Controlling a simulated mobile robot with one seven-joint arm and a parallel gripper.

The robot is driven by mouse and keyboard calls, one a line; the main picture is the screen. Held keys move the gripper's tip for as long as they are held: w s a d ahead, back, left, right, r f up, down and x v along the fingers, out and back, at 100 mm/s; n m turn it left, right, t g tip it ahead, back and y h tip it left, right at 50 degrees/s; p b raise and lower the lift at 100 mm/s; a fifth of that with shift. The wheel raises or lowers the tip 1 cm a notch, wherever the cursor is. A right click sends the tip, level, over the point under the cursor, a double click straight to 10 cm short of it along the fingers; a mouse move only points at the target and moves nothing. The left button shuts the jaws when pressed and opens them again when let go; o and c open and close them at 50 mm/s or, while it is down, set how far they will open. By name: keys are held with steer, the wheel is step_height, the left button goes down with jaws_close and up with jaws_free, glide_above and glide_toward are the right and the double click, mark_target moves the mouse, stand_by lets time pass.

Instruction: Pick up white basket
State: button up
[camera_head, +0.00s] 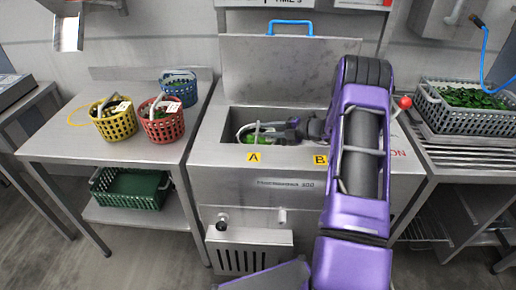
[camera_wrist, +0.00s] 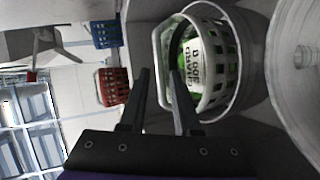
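The white basket (camera_wrist: 217,75) holds green leaves and a printed white label in the wrist view. In the head view it sits low in the sink at the left, where its pale handle (camera_head: 257,130) and some green show; the sink's front wall hides most of it. My gripper (camera_wrist: 160,72) is open, with a gap between its two dark fingers. The basket's left rim and handle side lies at the gap between the fingertips; I cannot tell whether they touch it. In the head view my gripper (camera_head: 270,133) reaches into the sink from the right.
The steel sink (camera_head: 300,165) has walls around the basket. A yellow basket (camera_head: 114,124), red basket (camera_head: 163,125) and blue basket (camera_head: 178,88) stand on the left table (camera_head: 60,143). A grey crate of greens (camera_head: 470,119) stands at the right. A green crate (camera_head: 130,189) is on the lower shelf.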

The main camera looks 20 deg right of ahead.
mark_target(257, 129)
steer(key=x, duration=0.5)
steer(key=shift+s+b, duration=0.1)
steer(key=shift+b, duration=0.25)
jaws_close()
steer(key=shift+a, duration=0.1)
stand_by(0.9)
